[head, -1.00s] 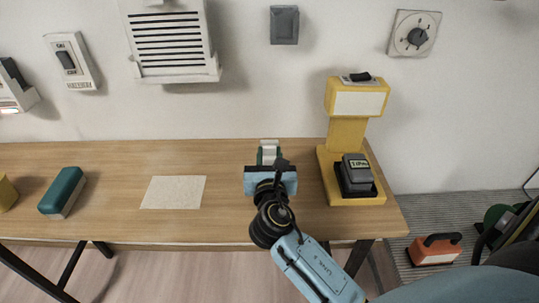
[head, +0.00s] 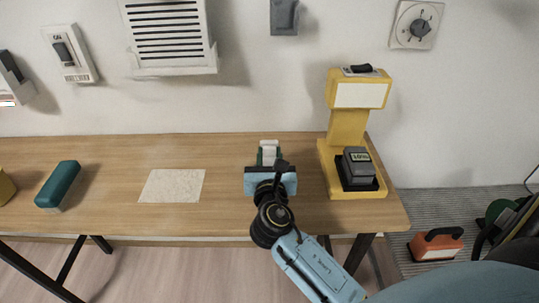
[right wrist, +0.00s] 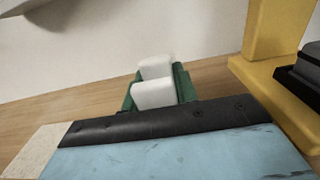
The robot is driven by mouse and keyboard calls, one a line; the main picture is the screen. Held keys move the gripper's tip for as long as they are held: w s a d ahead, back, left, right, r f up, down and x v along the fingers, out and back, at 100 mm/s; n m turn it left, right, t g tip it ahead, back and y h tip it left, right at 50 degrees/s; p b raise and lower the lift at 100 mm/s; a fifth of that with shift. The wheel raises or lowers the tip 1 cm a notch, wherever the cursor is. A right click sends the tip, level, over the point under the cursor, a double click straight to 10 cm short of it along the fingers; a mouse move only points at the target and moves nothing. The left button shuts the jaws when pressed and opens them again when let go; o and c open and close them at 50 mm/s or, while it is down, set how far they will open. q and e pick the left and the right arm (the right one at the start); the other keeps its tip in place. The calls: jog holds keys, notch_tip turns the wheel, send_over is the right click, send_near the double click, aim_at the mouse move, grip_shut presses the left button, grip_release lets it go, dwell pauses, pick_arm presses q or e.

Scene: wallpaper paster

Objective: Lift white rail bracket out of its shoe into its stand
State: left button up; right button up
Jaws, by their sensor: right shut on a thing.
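The white rail bracket (head: 268,149) shows just beyond my right gripper (head: 269,167), near the middle of the table. In the right wrist view, the white bracket (right wrist: 154,94) appears as two pale blocks between the dark green sides of its shoe (right wrist: 183,84). The bracket looks low within the shoe; its lower part is hidden. My right gripper is shut on the bracket, with its blue body and black edge covering the contact. I cannot make out a separate stand for the bracket. My left gripper is not in view.
A yellow post (head: 348,128) with a grey device (head: 358,161) in a black cradle stands close on the right. A pale sheet (head: 172,186) lies left of the gripper, and a teal block (head: 58,184) farther left. The table (head: 115,160) between them is clear.

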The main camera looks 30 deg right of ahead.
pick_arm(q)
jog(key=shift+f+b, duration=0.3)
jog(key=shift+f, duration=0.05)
pick_arm(e)
jog(key=shift+f, duration=0.55)
jog(key=o, duration=1.1)
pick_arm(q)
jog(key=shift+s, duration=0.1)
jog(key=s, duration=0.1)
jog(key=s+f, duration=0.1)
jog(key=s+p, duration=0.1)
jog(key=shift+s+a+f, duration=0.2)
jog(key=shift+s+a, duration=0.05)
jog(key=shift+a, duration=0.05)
pick_arm(e)
jog(key=v, duration=1.3)
jog(key=shift+s+a, duration=0.1)
jog(key=shift+s, duration=0.15)
